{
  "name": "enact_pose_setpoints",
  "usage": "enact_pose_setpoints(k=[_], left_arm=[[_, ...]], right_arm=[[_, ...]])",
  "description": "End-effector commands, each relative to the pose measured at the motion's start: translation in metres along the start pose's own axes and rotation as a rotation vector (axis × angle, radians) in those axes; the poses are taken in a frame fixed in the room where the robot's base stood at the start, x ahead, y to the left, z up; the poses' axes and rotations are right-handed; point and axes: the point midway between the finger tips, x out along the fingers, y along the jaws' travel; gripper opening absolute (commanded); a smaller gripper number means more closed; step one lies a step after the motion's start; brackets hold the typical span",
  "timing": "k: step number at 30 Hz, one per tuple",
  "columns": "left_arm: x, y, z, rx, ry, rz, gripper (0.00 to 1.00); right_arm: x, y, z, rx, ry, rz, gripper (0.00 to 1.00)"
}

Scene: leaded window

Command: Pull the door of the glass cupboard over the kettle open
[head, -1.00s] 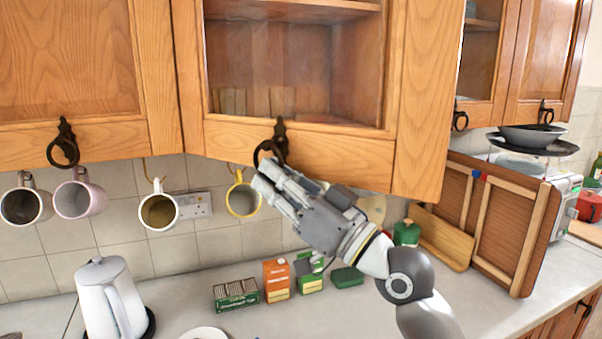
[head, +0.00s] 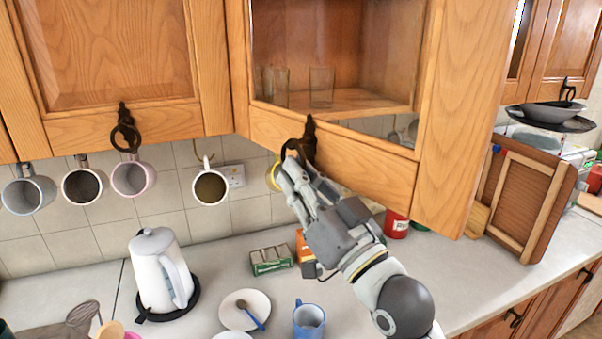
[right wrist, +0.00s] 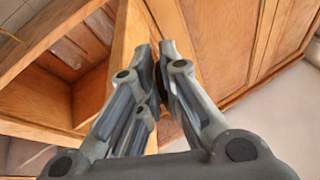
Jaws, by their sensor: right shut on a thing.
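The glass cupboard's wooden door (head: 365,165) stands ajar. A gap shows between its bottom rail and the cupboard floor, wider toward the right. Its dark ring handle (head: 310,132) is on the bottom rail. My right gripper (head: 291,166) is shut on this handle, and its fingers hide part of the ring. In the right wrist view the gripper (right wrist: 156,62) is closed against the door, with the cupboard inside (right wrist: 75,75) at left. The white kettle (head: 160,270) stands on its dark base on the counter, lower left. My left gripper is not in view.
Clear glasses (head: 322,86) stand in the cupboard. Several mugs (head: 82,186) hang below the cupboards. A plate with a spoon (head: 246,308), a blue mug (head: 309,320) and a green box (head: 271,260) are on the counter. A wooden tray (head: 527,195) leans at right.

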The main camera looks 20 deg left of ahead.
Motion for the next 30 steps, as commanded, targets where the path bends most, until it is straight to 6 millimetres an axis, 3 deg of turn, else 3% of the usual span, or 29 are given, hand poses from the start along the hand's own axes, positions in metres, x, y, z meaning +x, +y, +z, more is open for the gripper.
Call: enact_pose_setpoints(k=[6,7,9,20,25,30], left_arm=[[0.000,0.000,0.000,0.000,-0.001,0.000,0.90],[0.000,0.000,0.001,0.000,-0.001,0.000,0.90],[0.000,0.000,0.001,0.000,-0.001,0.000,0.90],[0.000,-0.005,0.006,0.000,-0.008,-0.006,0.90],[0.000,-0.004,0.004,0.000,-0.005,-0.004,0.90],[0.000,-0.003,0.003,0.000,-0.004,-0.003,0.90]], right_arm=[[0.001,-0.001,-0.006,-0.002,0.015,-0.003,0.00],[0.001,-0.001,-0.006,-0.002,0.015,-0.003,0.09],[0.001,-0.001,-0.005,-0.002,0.014,-0.003,0.17],[-0.003,0.000,-0.002,-0.001,0.005,0.000,0.17],[-0.025,0.001,-0.001,-0.002,0.004,0.001,0.17],[-0.064,0.000,-0.001,-0.002,0.003,0.000,0.17]])
